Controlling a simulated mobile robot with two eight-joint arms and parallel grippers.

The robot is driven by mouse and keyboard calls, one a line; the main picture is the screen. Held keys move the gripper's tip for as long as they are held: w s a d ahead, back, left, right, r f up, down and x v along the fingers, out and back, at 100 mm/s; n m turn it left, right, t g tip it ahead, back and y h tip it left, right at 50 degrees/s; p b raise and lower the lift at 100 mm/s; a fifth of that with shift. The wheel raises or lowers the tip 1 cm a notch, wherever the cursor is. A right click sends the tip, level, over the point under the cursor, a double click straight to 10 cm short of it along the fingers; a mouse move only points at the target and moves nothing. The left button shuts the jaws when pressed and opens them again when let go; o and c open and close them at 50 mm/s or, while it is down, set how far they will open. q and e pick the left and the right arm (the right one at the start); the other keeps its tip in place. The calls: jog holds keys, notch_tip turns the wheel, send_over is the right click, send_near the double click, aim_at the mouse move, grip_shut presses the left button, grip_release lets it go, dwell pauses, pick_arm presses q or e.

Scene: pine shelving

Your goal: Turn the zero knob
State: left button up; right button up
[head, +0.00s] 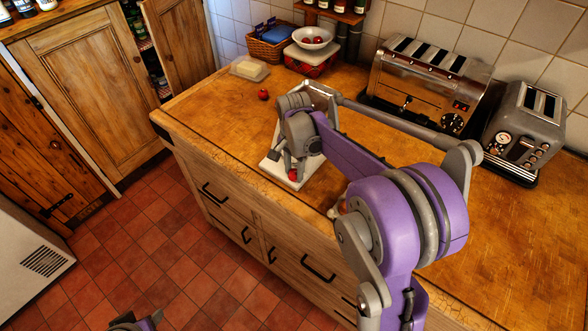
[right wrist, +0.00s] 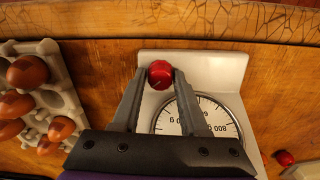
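The zero knob (right wrist: 160,75) is a small red knob at the front of a white kitchen scale (right wrist: 205,62), with a round white dial (right wrist: 212,115). In the head view the scale (head: 270,168) stands near the counter's front edge, partly under my right arm, and the knob (head: 293,175) shows below my right gripper (head: 290,167). In the right wrist view the two fingers of my right gripper (right wrist: 160,73) lie along opposite sides of the knob and appear to touch it. The dial is partly hidden by the gripper. My left gripper's fingers are not visible.
An egg carton (right wrist: 62,78) with several brown eggs lies beside the scale. A small red fruit (head: 263,94) and a butter dish (head: 250,68) lie on the other side. Two toasters (head: 425,80) (head: 525,128) stand along the wall. The counter's right part is bare.

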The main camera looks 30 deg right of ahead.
aim_at(294, 172)
jog(key=o, duration=0.3)
jog(key=shift+o, duration=0.2)
notch_tip(294, 172, up, 11)
dwell(0.3)
jog(key=shift+s+a+f, duration=0.1)
dwell(0.4)
jog(key=s+a+f+n+t, duration=0.2)
jog(key=s+a+f+n, duration=0.2)
jog(key=s+n, duration=0.3)
jog(key=s+a+f+n+t, duration=0.3)
jog(key=s+a+n, duration=0.4)
jog(key=s, duration=0.5)
jog(key=shift+s+f+t, duration=0.3)
jog(key=shift+s+f, duration=0.05)
jog(key=shift+f, duration=0.35)
